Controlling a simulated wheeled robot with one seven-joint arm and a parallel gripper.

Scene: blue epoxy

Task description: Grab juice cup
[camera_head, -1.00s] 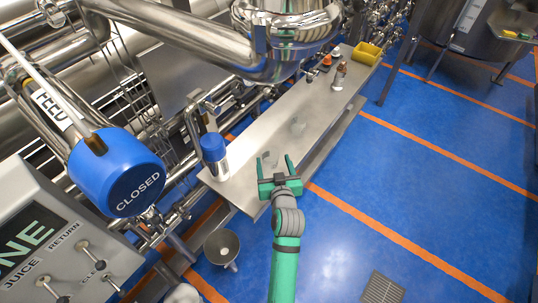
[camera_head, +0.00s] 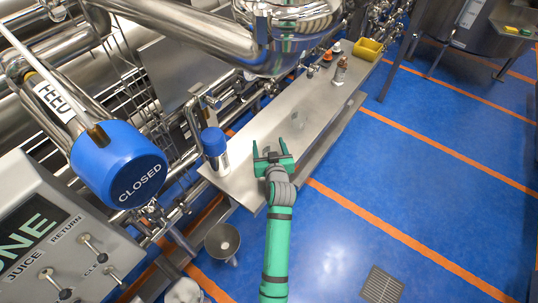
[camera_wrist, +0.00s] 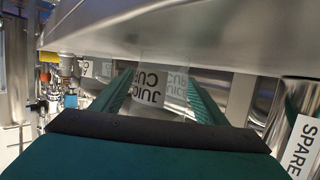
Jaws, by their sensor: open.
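The juice cup is a clear cup with a white label (camera_wrist: 150,86) that reads JUICE CUP, upside down in the wrist view. My gripper (camera_head: 269,148) is open over the near part of the steel bench (camera_head: 240,178). In the wrist view, the label shows between the two green fingers of my gripper (camera_wrist: 160,82). I see no clear contact between finger and cup. In the head view, the cup is hard to make out among the fingers. Another faint clear vessel (camera_head: 298,119) stands farther along the bench.
A blue-capped steel bottle (camera_head: 214,148) stands left of my gripper; a steel cylinder labelled SPARE (camera_wrist: 302,140) is close in the wrist view.

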